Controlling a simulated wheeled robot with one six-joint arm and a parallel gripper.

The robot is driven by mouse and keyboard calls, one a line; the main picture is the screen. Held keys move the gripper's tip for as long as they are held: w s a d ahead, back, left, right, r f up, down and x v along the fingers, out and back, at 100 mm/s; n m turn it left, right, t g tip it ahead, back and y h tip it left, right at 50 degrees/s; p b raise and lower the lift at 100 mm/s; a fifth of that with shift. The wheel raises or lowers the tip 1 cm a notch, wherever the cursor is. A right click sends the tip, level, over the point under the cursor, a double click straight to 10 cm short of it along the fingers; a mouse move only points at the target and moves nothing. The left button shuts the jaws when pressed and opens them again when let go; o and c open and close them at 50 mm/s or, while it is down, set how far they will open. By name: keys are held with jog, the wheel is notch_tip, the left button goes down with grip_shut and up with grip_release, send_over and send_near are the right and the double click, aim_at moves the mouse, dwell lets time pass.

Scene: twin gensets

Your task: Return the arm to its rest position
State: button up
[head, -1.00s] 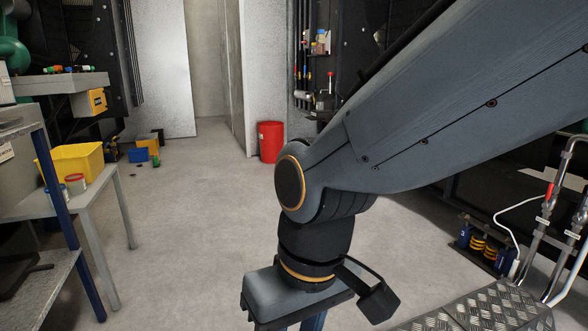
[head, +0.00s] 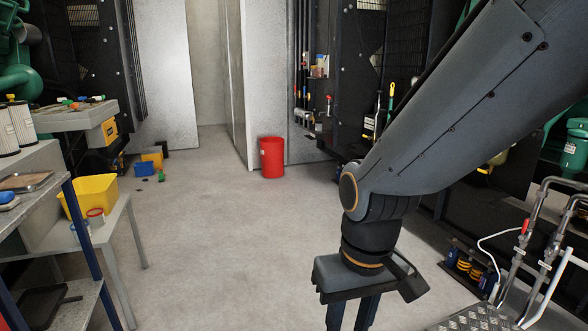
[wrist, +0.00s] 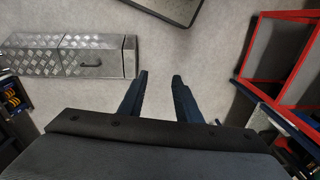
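My arm reaches down from the upper right in the head view, bent at a joint with an orange ring. My gripper (head: 352,312) hangs below it, pointing down over the bare floor, its fingertips cut off by the lower edge. In the wrist view my gripper (wrist: 160,78) shows two dark blue fingers spread apart with only grey floor between them. It is open and empty, and touches nothing that I can see.
A red bin (head: 271,158) stands by the wall. A grey table with a yellow bin (head: 92,194) is at left. Metal pipes (head: 530,240) and a tread-plate step (head: 478,320) are at right. The wrist view shows a tread-plate box (wrist: 85,57) and a red-edged frame (wrist: 268,55). Middle floor is clear.

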jog(key=s+d+r+m+p, duration=0.2)
jog(key=d+r+m+p, duration=0.1)
jog(key=d+r+p, duration=0.7)
notch_tip(320, 180, up, 3)
jog(key=p, duration=0.6)
jog(key=shift+s+d+r+h, duration=0.15)
jog(key=shift+s+d+h, duration=0.05)
jog(key=shift+d+h, duration=0.2)
